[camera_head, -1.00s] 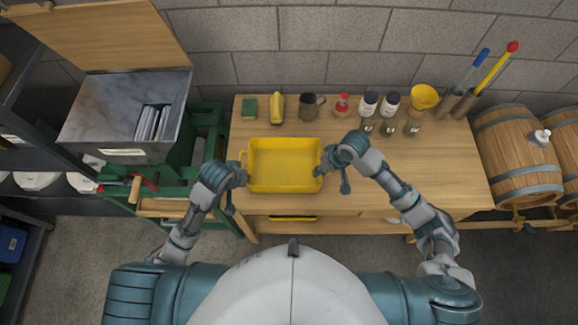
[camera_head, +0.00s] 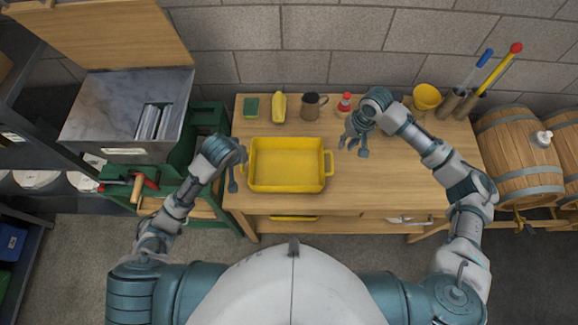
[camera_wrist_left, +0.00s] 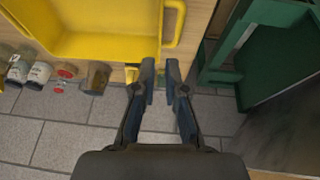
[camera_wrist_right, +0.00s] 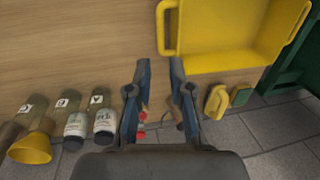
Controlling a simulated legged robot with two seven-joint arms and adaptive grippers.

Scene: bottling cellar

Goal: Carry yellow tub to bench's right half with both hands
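The yellow tub (camera_head: 288,185) stands upright and empty on the left half of the wooden bench (camera_head: 400,190), with a loop handle at each end. My left gripper (camera_head: 238,172) is beside the tub's left handle. In the left wrist view (camera_wrist_left: 160,66) its fingertips are slightly apart with nothing between them, close to the handle (camera_wrist_left: 178,25). My right gripper (camera_head: 354,143) is open and empty above the bench, to the right of the tub's right handle (camera_head: 329,163) and clear of it. The tub also shows in the right wrist view (camera_wrist_right: 225,62).
Labelled bottles (camera_wrist_right: 104,122) stand there too. The bench's front right is bare. Barrels (camera_head: 515,155) stand beyond.

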